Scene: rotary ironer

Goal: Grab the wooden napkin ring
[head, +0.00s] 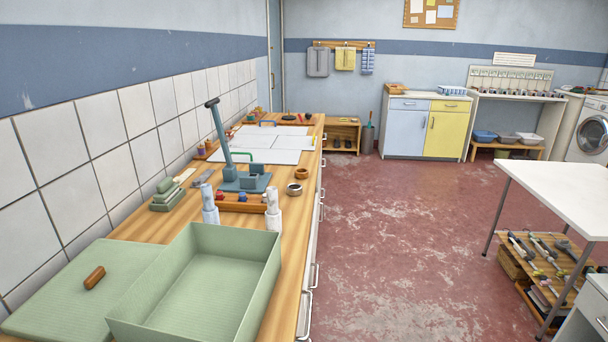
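A small brown ring-shaped piece (301,174), which looks like the wooden napkin ring, sits on the wooden counter (292,232) near its right edge. It lies to the right of a grey-blue press-like device with a long upright lever (222,135). A grey, round, hollow piece (294,189) sits just in front of the ring, apart from it. Nothing covers the ring from this side. Neither of my grippers shows in the head view.
An open green box (262,265) and a green board (45,300) bearing a brown block (94,277) fill the near counter. Two pale bottle-like objects (210,208) (273,210) stand behind the box. A white table (565,195) stands right; red floor between is clear.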

